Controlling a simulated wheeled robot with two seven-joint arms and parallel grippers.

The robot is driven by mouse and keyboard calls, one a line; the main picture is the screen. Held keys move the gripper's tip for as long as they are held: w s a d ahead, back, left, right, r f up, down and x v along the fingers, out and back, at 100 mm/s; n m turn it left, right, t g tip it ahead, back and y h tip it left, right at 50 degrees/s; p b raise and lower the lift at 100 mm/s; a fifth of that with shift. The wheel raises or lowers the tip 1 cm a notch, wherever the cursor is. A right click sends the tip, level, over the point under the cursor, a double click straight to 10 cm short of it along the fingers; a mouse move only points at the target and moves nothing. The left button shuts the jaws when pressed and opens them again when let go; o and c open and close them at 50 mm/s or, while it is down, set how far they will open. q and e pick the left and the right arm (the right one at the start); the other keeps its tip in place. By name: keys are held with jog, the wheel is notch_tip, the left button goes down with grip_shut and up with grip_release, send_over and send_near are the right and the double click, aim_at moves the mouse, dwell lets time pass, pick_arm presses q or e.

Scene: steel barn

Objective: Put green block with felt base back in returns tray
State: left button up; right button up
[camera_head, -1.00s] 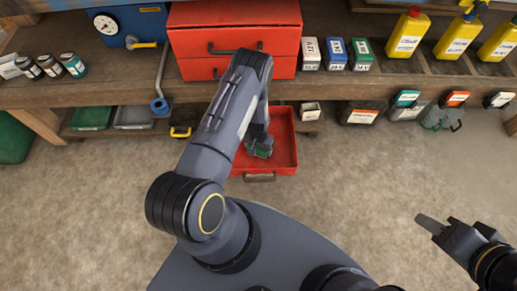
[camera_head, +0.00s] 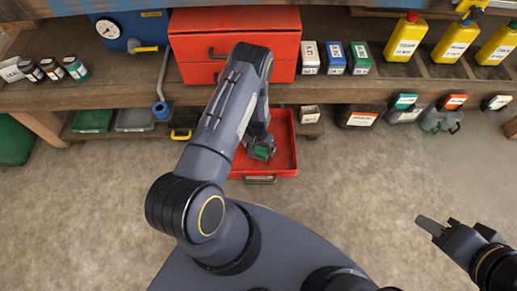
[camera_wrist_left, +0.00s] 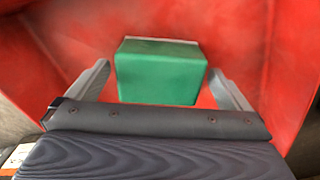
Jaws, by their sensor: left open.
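The green block (camera_wrist_left: 160,72) is in the red open-topped drawer or tray (camera_wrist_left: 238,25) and shows from above in the left wrist view. My left gripper (camera_head: 260,153) reaches down into that red container (camera_head: 287,145), which has a handle on its near side. In the left wrist view its two fingers (camera_wrist_left: 160,80) are spread, one on each side of the block, with gaps between. The block's felt base is not clearly visible. My right gripper (camera_head: 430,224) is at the lower right, over bare floor and away from everything. I cannot tell which container is the returns tray.
A red two-drawer chest (camera_head: 235,45) stands on the wooden bench (camera_head: 130,92) above. Labelled boxes (camera_head: 335,58) and yellow bottles (camera_head: 405,38) stand to its right. Small bins, green (camera_head: 92,120) and grey (camera_head: 135,118), sit on the lower shelf. The floor in front is clear.

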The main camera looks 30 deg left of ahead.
aim_at(258, 148)
pick_arm(q)
notch_tip(258, 148, up, 9)
jog(key=shift+f+p, duration=0.1)
jog(key=shift+p, duration=1)
